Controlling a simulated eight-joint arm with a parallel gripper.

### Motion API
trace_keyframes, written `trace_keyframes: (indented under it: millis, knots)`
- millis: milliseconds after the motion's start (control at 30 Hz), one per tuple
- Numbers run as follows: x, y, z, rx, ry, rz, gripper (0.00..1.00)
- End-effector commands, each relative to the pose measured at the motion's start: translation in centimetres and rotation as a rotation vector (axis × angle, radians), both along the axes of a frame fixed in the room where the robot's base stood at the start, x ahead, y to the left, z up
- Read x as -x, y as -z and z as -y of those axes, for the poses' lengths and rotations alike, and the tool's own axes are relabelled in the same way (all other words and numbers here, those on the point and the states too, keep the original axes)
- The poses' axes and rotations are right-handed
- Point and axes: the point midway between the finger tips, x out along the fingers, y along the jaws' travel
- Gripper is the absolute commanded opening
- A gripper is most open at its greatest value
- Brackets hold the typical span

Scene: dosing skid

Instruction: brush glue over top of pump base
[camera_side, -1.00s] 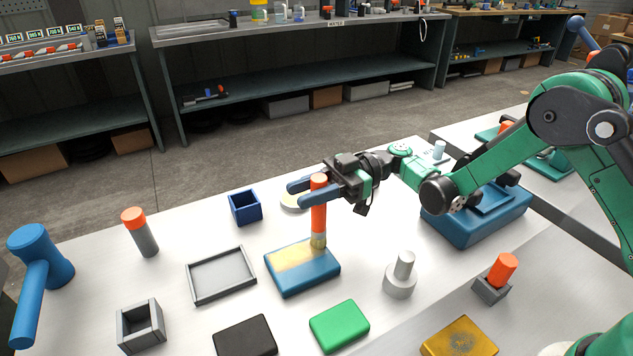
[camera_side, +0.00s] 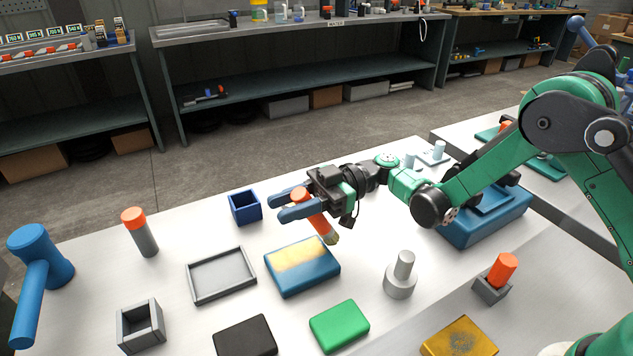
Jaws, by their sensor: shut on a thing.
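My gripper (camera_side: 297,203) is shut on a brush (camera_side: 315,217) with an orange handle. The brush is tilted, its bristle end (camera_side: 331,238) pointing down and to the right, above the right far corner of a blue block. That block, which I take as the pump base (camera_side: 303,278), lies flat on the table. A pale yellow glue patch (camera_side: 300,252) covers much of the far part of its top; the near strip of the top shows blue. The bristles look clear of the block.
Around the block are a grey tray (camera_side: 192,285), a blue open box (camera_side: 259,207), a green block (camera_side: 339,326), a black block (camera_side: 244,338) and a grey stepped cylinder (camera_side: 400,284). An orange-topped cylinder (camera_side: 146,240) stands at left.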

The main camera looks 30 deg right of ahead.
Motion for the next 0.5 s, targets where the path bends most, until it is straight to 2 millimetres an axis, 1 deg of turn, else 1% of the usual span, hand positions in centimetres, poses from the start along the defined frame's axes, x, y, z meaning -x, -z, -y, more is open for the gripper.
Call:
trace_keyframes:
  millis: [33, 433, 467, 500]
  knots:
    - [0.1, 0.0, -0.6, -0.003, -0.004, 0.0, 0.0]
    - [0.1, 0.0, -4.2, -0.001, -0.003, 0.0, 0.0]
    - [0.1, 0.0, -4.4, -0.001, -0.003, 0.0, 0.0]
    - [0.0, -0.5, -4.3, -0.001, -0.001, 0.0, 0.0]
